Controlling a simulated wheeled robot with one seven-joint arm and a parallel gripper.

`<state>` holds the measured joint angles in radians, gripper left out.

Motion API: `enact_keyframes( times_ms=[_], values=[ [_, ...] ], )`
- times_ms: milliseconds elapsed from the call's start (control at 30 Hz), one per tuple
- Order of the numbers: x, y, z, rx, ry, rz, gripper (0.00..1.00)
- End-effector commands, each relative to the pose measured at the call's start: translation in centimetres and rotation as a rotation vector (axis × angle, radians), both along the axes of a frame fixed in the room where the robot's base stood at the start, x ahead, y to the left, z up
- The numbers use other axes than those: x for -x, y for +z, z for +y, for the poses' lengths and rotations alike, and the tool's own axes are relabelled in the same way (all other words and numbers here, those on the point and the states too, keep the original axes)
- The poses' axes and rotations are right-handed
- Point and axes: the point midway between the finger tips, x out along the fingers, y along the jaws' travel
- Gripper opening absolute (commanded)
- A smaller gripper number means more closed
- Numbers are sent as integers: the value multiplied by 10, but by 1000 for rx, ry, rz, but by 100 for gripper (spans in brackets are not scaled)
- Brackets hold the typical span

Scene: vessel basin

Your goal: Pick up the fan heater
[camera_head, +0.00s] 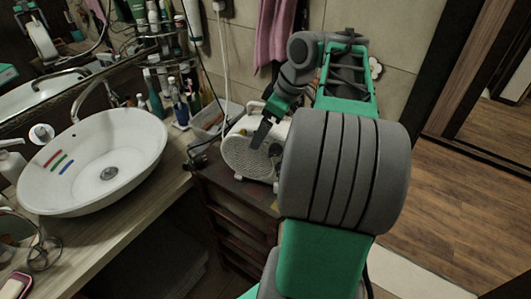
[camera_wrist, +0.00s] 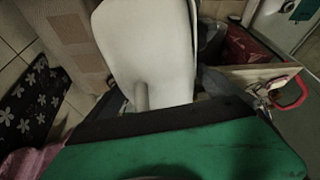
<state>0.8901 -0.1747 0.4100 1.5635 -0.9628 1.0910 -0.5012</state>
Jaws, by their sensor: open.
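The fan heater (camera_head: 243,154) is a white, rounded unit with a round front grille and a handle on top. It stands on a dark wooden shelf unit to the right of the basin. My gripper (camera_head: 268,140) is at the heater's upper right side, its dark fingers apart and overlapping the heater in the head view. Whether they touch it I cannot tell. My arm hides the heater's right part. In the wrist view a large white body (camera_wrist: 145,45), likely the heater, fills the middle just beyond my green gripper housing.
A white basin (camera_head: 140,135) stands on the wooden counter at left. Bottles (camera_head: 178,100) and a clear plastic box (camera_head: 212,120) sit close to the heater's left. A pale cord hangs down the wall behind. Pink towels (camera_head: 274,35) hang above. Open wooden floor (camera_head: 450,205) lies at right.

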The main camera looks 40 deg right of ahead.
Motion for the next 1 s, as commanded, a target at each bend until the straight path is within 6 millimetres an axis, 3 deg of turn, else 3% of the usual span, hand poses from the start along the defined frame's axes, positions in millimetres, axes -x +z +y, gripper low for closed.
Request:
enact_keyframes(
  times_ms=[267,1000],
  values=[
    [-2,-4,2,2,2,-1,98],
    [-2,-4,2,1,4,-1,38]
  ],
)
